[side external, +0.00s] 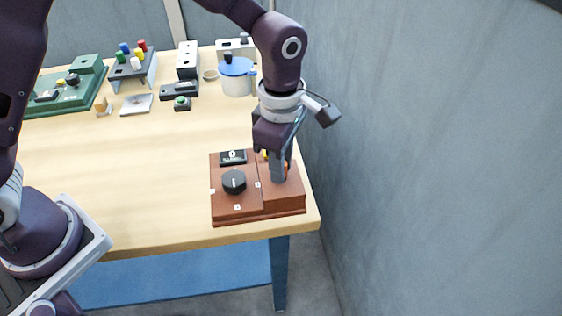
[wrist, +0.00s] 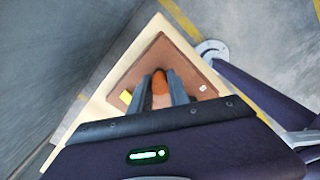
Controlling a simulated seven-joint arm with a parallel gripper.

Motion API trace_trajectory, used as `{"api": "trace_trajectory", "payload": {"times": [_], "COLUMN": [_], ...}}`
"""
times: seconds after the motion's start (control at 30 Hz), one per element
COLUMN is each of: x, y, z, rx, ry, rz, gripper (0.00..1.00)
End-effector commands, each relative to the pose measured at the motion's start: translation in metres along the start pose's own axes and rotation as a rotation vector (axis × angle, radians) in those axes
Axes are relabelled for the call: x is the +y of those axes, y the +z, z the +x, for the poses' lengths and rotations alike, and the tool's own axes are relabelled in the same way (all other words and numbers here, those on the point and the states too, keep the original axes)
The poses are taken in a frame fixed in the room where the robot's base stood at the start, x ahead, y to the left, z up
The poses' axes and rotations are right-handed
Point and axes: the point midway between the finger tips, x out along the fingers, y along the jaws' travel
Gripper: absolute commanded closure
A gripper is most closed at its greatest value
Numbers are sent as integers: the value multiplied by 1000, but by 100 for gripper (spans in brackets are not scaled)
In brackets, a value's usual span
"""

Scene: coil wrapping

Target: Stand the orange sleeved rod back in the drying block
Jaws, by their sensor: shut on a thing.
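My gripper (side external: 278,172) is shut on the orange sleeved rod (wrist: 160,88), whose rounded orange end shows between the two fingers in the wrist view. In the side view only a sliver of orange shows by the fingers. The fingers point down at the raised right part of a brown box (side external: 236,200), close to its top. I cannot tell whether the rod's lower end is in the box or just above it. A light grey block with dark holes (side external: 187,60) stands at the back; I cannot tell whether it is the drying block.
The brown box carries a black knob (side external: 234,182) and a small display (side external: 233,157). A rack of coloured pegs (side external: 134,64), a blue-lidded pot (side external: 237,77) and a green box (side external: 66,92) stand at the back. The table's middle is clear. A grey wall rises at right.

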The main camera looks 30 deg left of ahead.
Motion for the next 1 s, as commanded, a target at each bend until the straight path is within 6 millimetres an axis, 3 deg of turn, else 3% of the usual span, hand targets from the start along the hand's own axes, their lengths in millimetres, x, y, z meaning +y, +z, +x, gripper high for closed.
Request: {"api": "trace_trajectory", "payload": {"times": [0.33, 0.37, 0.47, 0.83, 1.0], "x": [0, 0, 0, 1, 4], "y": [0, 0, 0, 0, 5], "z": [4, 4, 4, 2, -36], "rx": [0, 0, 0, -2, -3], "ry": [-1, -1, -1, 1, 5], "rz": [0, 0, 0, -1, 1], "gripper": [100, 76, 56, 56, 56]}}
